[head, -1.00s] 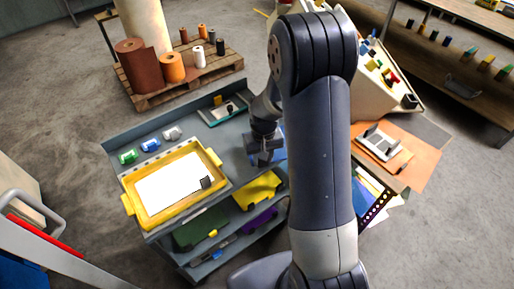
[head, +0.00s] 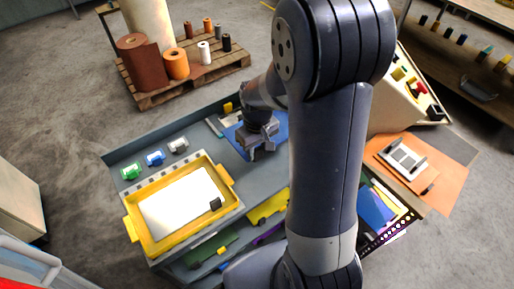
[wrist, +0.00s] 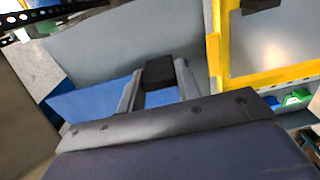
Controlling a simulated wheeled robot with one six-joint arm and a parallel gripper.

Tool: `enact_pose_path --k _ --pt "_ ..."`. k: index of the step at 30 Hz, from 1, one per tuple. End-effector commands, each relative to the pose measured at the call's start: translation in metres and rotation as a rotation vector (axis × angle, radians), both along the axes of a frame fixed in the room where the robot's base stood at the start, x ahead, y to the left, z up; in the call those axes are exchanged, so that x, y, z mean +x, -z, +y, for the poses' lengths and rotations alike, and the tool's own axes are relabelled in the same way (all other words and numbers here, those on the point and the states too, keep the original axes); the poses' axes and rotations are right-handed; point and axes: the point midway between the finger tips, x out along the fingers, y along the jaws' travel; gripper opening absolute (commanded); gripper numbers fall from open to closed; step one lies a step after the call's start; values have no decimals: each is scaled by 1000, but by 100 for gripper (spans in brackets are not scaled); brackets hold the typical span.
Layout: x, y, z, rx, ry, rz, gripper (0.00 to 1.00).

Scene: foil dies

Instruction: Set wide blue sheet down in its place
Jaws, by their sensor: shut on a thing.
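My gripper (head: 262,148) is over the back right part of the grey cart top, partly hidden by my arm. The wide blue sheet (head: 240,134) lies flat beneath it, at or just above the cart top; I cannot tell if it touches. In the wrist view my gripper (wrist: 160,75) is shut on a dark block between its fingers, seemingly the sheet's grip. The blue sheet (wrist: 80,104) spreads to both sides below the fingers. My arm may hide the sheet's right part in the head view.
A yellow-framed tray (head: 142,240) with a white surface and small dark block stands left on the cart (head: 270,184). Green, blue and grey small items (head: 155,158) line the back left. An orange board (head: 450,185) is at right. A pallet (head: 205,75) stands behind.

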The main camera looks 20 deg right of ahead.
Motion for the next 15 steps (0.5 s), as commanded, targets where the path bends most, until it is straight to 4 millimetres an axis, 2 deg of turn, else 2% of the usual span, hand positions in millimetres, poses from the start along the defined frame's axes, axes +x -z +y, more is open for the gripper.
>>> enact_pose_path --k 8,15 --pt "0 12 0 0 1 -1 4" --pt "0 35 0 0 1 -1 4"
